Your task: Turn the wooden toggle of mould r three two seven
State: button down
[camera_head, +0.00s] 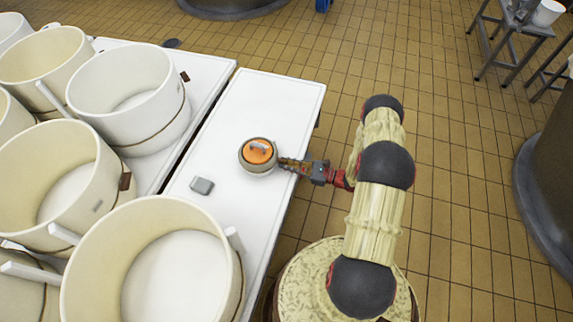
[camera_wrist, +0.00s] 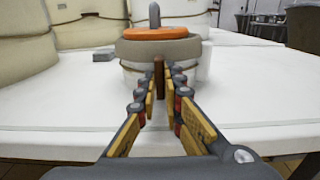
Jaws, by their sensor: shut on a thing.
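A small pale round mould (camera_head: 258,170) stands on the white table, with an orange lid (camera_head: 258,150) and a grey handle on top. In the wrist view the mould (camera_wrist: 137,49) is straight ahead, with a cord around its wall. A short brown wooden toggle (camera_wrist: 159,66) stands upright at its near side. My gripper (camera_head: 284,163) reaches in from the right, level with the mould's side. In the wrist view its fingers (camera_wrist: 160,86) are shut on the toggle, one on each side. No number on the mould is legible.
The white table (camera_head: 280,100) is mostly clear. A small grey block (camera_head: 202,186) lies left of the mould, nearer the camera. Several large cream moulds (camera_head: 130,90) with cords and brown toggles stand at the left. A dark vat (camera_head: 545,180) is at the right.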

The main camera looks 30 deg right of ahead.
jog(key=shift+f, duration=0.1)
dwell(0.4)
jog(key=c, duration=1.9)
grip_release()
jog(key=v, duration=1.2)
